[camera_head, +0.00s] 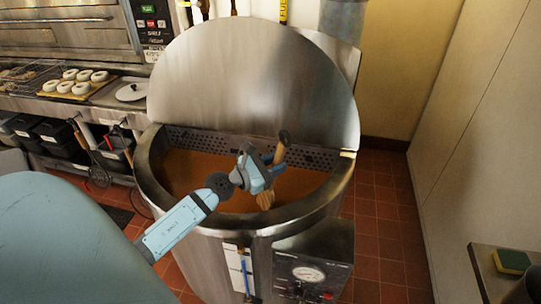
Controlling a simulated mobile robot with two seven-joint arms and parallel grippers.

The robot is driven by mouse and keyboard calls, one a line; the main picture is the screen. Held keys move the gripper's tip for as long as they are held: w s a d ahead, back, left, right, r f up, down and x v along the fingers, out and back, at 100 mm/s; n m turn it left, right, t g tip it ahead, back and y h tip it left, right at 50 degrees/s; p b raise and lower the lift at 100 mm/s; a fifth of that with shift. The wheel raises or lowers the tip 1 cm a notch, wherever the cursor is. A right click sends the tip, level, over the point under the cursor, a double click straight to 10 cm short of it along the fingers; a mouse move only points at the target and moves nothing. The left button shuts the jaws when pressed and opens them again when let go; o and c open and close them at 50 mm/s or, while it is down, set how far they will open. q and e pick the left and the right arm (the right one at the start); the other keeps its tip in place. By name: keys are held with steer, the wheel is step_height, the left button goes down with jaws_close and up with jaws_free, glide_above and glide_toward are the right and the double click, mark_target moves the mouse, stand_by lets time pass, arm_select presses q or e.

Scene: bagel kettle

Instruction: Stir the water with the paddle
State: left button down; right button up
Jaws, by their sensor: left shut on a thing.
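The kettle (151,178) is a large round steel vessel in the middle of the head view, with its big lid (245,85) raised at the back. Brown-orange water (190,170) fills it below the rim. My left gripper (268,170) is over the kettle and shut on the wooden paddle (265,200). The paddle is tilted, with a dark rounded end above the gripper and a pale wooden part below it, at the water. How deep it reaches cannot be told. My right gripper is not in the view.
A steel counter at the left holds a board of bagels (78,83) and a round lid (132,92). Black bins (55,131) sit beneath it. A gauge panel (308,276) is on the kettle's front. A yellow-green sponge (512,262) lies at the right. Tiled floor right of the kettle is clear.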

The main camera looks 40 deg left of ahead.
arm_select(q)
steer(key=r+p, duration=0.2)
steer(key=r, duration=0.1)
steer(key=r+p, duration=0.2)
steer(key=a+r+p, duration=0.1)
steer(key=r+p, duration=0.1)
steer(key=r, duration=0.1)
steer(key=shift+w+r+p, duration=0.15)
steer(key=shift+r+p, duration=0.15)
steer(key=shift+r, duration=0.05)
step_height(320, 180, up, 17)
steer(key=a, duration=0.2)
steer(key=shift+w+a, duration=0.35)
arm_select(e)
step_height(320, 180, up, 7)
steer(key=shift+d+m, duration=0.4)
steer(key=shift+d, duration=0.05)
arm_select(q)
steer(key=shift+d+f, duration=0.1)
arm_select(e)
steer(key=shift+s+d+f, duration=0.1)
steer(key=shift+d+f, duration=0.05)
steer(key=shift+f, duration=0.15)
